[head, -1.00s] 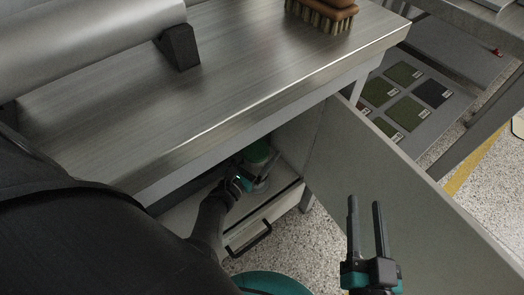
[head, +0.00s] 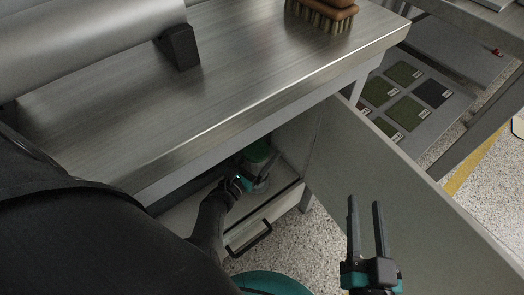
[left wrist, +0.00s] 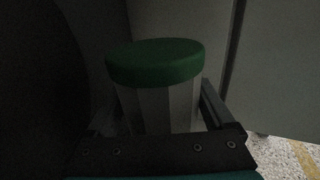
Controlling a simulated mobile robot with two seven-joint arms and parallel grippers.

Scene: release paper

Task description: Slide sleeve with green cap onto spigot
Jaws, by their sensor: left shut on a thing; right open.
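The sleeve is a pale, upright cylinder (left wrist: 158,108) with a green cap (left wrist: 155,62) on top. In the head view its green cap (head: 257,152) shows inside the open cabinet under the bench. My left gripper (head: 252,182) reaches into the cabinet and is shut on the sleeve, its fingers on either side below the cap in the left wrist view. The sleeve's lower end is hidden. I cannot make out the spigot in either view. My right gripper (head: 366,205) is open and empty, in front of the open cabinet door.
The metal bench top (head: 200,95) overhangs the cabinet. The open cabinet door (head: 390,190) stands to the right, and a drawer with a black handle (head: 250,240) is below. A brush (head: 322,14) and a large grey roll (head: 80,45) are on the bench.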

